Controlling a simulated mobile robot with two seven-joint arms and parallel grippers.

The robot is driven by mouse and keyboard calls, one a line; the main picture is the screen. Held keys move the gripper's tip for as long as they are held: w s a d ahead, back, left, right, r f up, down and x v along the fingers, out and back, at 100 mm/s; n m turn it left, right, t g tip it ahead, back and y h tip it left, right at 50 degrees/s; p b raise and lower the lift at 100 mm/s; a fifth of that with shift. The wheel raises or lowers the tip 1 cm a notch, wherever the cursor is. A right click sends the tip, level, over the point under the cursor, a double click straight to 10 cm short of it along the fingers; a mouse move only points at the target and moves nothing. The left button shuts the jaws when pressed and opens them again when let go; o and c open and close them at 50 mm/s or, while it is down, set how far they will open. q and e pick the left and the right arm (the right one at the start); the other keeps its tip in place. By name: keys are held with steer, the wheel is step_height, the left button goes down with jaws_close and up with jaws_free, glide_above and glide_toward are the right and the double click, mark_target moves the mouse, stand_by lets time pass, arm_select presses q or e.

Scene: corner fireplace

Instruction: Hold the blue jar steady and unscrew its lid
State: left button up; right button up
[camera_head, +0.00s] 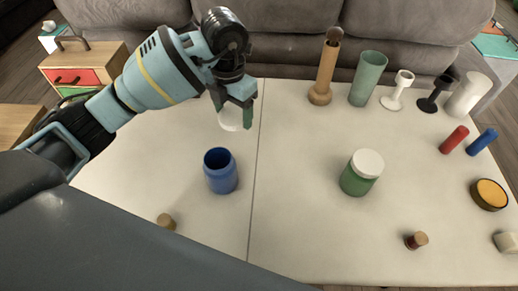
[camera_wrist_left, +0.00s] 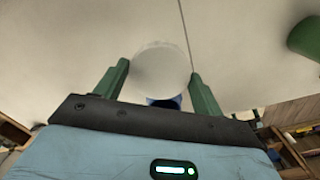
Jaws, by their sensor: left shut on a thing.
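The blue jar (camera_head: 221,178) stands upright on the white table, left of the middle seam, with its mouth open and dark inside. My left gripper (camera_head: 233,108) is behind and above it, its green fingers shut on a round white lid (camera_head: 229,121), which is clear of the jar. In the left wrist view the lid (camera_wrist_left: 160,70) sits between the two fingers, and a bit of the blue jar (camera_wrist_left: 166,102) shows below it, mostly hidden. My right gripper is not in view.
A green jar with a white lid (camera_head: 360,175) stands right of the seam. A wooden vase (camera_head: 325,72), a green cup (camera_head: 368,80) and goblets line the back edge. Red (camera_head: 454,139) and blue (camera_head: 481,142) cylinders are at right. A cork (camera_head: 166,221) lies near the blue jar.

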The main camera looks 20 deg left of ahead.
mark_target(237, 149)
arm_select(q)
steer(key=f+n, duration=0.1)
steer(key=n, duration=0.1)
steer(key=f+n, duration=0.1)
steer(key=n, duration=0.4)
steer(key=shift+w+a+f+b, duration=0.3)
steer(key=shift+w+f, duration=0.05)
steer(key=shift+f, duration=0.05)
steer(key=shift+f+b, duration=0.3)
steer(key=shift+f, duration=4.65)
steer(key=shift+f, duration=0.2)
steer(key=o, duration=1.1)
steer(key=shift+r, duration=0.1)
steer(key=shift+r, duration=0.3)
step_height(237, 149, up, 10)
steer(key=shift+r+p, duration=0.1)
steer(key=shift+p, duration=0.3)
steer(key=shift+r, duration=0.7)
